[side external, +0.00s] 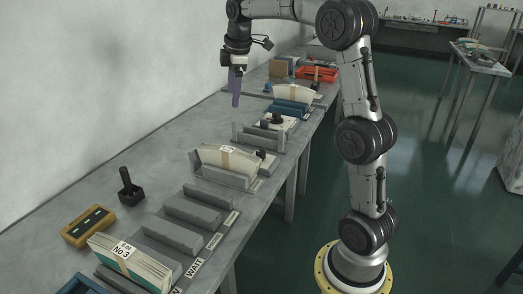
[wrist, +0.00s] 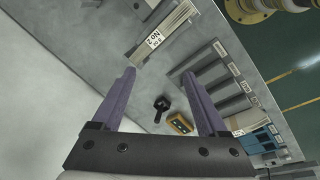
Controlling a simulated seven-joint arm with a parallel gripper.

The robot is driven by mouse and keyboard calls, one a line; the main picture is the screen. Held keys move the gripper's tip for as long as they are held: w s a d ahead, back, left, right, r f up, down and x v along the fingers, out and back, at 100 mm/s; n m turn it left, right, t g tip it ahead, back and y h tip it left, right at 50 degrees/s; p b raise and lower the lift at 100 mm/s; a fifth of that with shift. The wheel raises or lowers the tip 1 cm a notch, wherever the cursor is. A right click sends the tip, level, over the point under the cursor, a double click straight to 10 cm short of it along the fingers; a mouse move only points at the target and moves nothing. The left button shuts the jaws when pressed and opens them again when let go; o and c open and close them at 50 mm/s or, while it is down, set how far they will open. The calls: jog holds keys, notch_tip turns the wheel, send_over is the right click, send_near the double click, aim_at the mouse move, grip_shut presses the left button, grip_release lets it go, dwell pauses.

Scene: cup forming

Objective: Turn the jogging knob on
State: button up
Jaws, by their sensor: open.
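A black upright handle on a square base (side external: 130,190) stands on the near bench beside a yellow box (side external: 88,226). A dark knob-like part (side external: 277,118) sits on a pale unit farther along the bench. I cannot tell for certain which is the jogging knob. The gripper touches neither.
Grey slotted racks (side external: 190,222) line the bench's front edge, with labelled paper stacks (side external: 229,160) and a near stack marked No 3 (side external: 130,262). An orange tray (side external: 318,73) stands at the far end. The bench strip along the wall is mostly clear.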

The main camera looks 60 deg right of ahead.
jog(key=d+f+m+g, duration=0.2)
jog(key=d+f, duration=0.7)
jog(key=d, duration=0.2)
jog(key=y, duration=0.1)
send_near(262, 152)
jog(key=shift+m, duration=0.3)
jog(key=f, duration=0.9)
jog(key=shift+w+d, duration=0.15)
jog(key=shift+w, duration=0.05)
jog(key=shift+r, duration=0.1)
grip_shut()
